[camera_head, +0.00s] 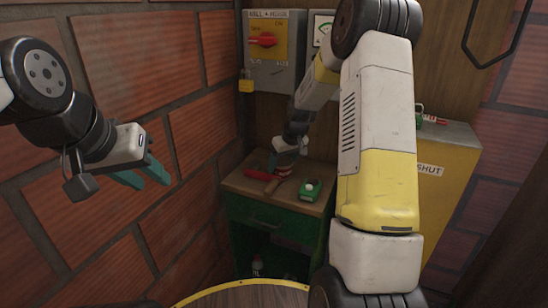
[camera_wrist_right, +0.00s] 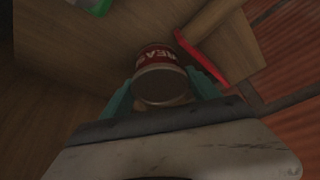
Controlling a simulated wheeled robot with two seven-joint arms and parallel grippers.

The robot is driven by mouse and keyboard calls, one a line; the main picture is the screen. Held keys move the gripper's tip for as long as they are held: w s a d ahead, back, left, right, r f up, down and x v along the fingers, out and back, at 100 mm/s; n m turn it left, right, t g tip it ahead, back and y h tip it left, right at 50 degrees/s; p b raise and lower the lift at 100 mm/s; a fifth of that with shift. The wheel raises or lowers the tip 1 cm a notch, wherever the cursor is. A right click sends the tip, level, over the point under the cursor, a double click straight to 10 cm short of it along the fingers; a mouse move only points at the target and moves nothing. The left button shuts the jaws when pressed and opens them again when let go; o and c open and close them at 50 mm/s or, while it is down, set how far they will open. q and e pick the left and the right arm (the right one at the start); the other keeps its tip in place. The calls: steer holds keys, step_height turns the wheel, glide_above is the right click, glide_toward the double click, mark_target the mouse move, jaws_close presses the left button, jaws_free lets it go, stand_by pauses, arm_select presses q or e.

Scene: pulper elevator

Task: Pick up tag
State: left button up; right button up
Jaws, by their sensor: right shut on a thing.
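My right gripper (camera_wrist_right: 162,92) has its teal fingers on both sides of a round, can-like thing with a red and white lettered band (camera_wrist_right: 155,55); its dark round end faces the wrist camera. In the head view my right gripper (camera_head: 287,150) is low over the small cabinet top, with this thing below it, partly hidden. I cannot tell whether it touches the top. A small red and white tag-like piece (camera_head: 435,120) lies on the yellow box at right. My left gripper (camera_head: 146,176) is open and empty before the brick wall.
The green cabinet (camera_head: 262,212) has a wooden top with a red bar-like thing (camera_head: 258,175) and a green thing with a white knob (camera_head: 310,190). The yellow box (camera_head: 448,205) stands right; a round rim (camera_head: 245,284) is in front.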

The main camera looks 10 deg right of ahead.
steer(key=o, duration=1.3)
steer(key=shift+f, duration=0.1)
